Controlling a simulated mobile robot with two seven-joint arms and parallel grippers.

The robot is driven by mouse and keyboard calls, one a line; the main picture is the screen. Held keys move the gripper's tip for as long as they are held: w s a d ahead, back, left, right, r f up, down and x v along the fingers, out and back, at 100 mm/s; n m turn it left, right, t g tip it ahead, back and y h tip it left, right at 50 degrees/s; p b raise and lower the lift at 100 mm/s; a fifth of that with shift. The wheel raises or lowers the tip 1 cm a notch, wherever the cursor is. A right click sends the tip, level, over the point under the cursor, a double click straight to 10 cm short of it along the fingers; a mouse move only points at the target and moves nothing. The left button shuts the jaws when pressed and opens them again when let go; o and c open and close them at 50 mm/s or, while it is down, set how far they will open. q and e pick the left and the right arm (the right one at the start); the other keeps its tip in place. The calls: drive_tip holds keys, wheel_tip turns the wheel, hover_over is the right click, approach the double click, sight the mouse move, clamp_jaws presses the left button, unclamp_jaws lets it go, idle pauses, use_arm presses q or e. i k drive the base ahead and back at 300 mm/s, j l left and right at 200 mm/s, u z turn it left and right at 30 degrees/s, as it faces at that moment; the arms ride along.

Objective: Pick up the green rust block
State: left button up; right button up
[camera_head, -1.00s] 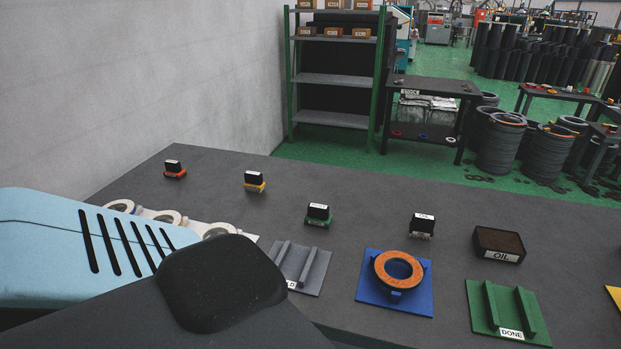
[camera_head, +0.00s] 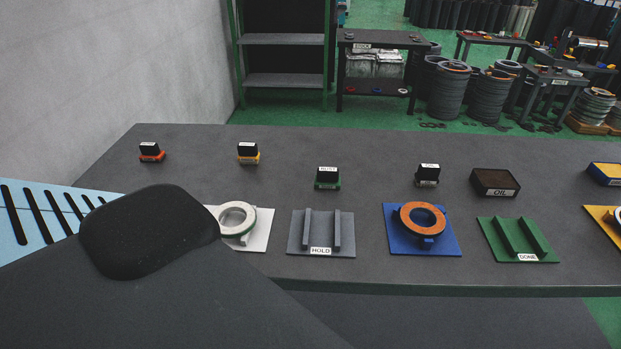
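The green rust block (camera_head: 327,179) stands upright on the dark table, a black block with a white-lettered label on a green base. It is behind the grey HOLD plate, and nothing touches it. A large dark and light-blue arm part of mine fills the lower left of the head view, in front of the table. Neither of my grippers' fingers shows.
Similar blocks with orange (camera_head: 151,153), yellow (camera_head: 248,154) and grey (camera_head: 428,175) bases stand in the same row. An OIL box (camera_head: 494,182) is to the right. In front are the HOLD plate (camera_head: 320,245), a blue plate (camera_head: 396,240) with an orange-topped ring (camera_head: 422,206), and the green DONE plate (camera_head: 487,232).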

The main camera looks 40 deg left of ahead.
sight(326, 179)
drive_tip(key=k+j, duration=0.2)
drive_tip(key=j, duration=0.15)
drive_tip(key=k+j, duration=0.2)
drive_tip(key=j, duration=0.15)
drive_tip(key=k+j, duration=0.15)
drive_tip(key=j, duration=0.2)
drive_tip(key=k+j, duration=0.2)
drive_tip(key=j, duration=0.15)
